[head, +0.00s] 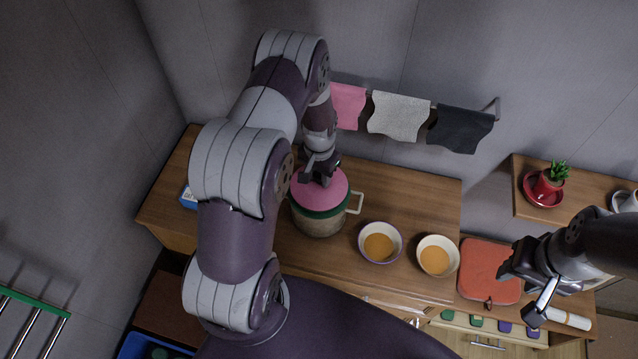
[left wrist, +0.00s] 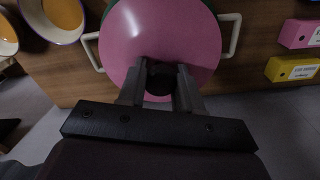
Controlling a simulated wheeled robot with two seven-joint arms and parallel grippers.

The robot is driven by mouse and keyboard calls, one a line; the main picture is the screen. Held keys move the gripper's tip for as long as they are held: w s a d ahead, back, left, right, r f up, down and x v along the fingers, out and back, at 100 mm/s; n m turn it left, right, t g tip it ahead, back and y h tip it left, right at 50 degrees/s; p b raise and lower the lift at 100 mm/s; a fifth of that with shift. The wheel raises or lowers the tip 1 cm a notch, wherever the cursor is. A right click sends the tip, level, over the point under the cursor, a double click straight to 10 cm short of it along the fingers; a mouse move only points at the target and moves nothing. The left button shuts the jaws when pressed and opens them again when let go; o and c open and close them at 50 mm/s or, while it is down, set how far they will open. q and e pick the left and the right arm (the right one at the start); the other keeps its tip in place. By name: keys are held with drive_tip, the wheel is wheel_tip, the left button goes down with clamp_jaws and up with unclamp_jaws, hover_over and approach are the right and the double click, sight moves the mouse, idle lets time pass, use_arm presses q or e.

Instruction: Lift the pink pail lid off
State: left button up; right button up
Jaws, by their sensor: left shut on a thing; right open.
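The pink pail lid (head: 335,189) is round and lies over the top of a pail (head: 318,224) with a green rim and a cream handle. My left gripper (head: 319,173) comes down from above onto the middle of the lid. In the left wrist view its fingers (left wrist: 160,88) are shut on the lid's dark knob (left wrist: 158,72). The pink lid (left wrist: 190,40) fills the upper middle there, with a sliver of green rim beside it. I cannot tell whether a gap separates lid and pail. My right gripper (head: 522,288) is open and empty at the lower right.
Two bowls with orange contents (head: 379,246) (head: 435,260) stand right of the pail. A red board (head: 486,272) lies near my right gripper. Cloths (head: 398,116) hang on a wall rail behind. A potted plant (head: 549,183) stands on the right shelf.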

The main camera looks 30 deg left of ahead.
use_arm(q)
drive_tip(key=shift+s+d+f, duration=0.15)
drive_tip(key=shift+s+f, duration=0.35)
drive_tip(key=shift+w+r+b, duration=0.2)
drive_tip(key=shift+r+b, duration=0.2)
drive_tip(key=shift+b, duration=0.1)
clamp_jaws()
drive_tip(key=r, duration=0.1)
drive_tip(key=r+b, duration=0.1)
drive_tip(key=r, duration=0.1)
drive_tip(key=shift+w+b, duration=0.3)
drive_tip(key=d+r+b, duration=0.3)
drive_tip(key=d+r, duration=0.4)
drive_tip(key=d, duration=0.4)
drive_tip(key=shift+s+d+r, duration=0.2)
drive_tip(key=shift+s+r, duration=0.05)
drive_tip(key=shift+r, duration=0.05)
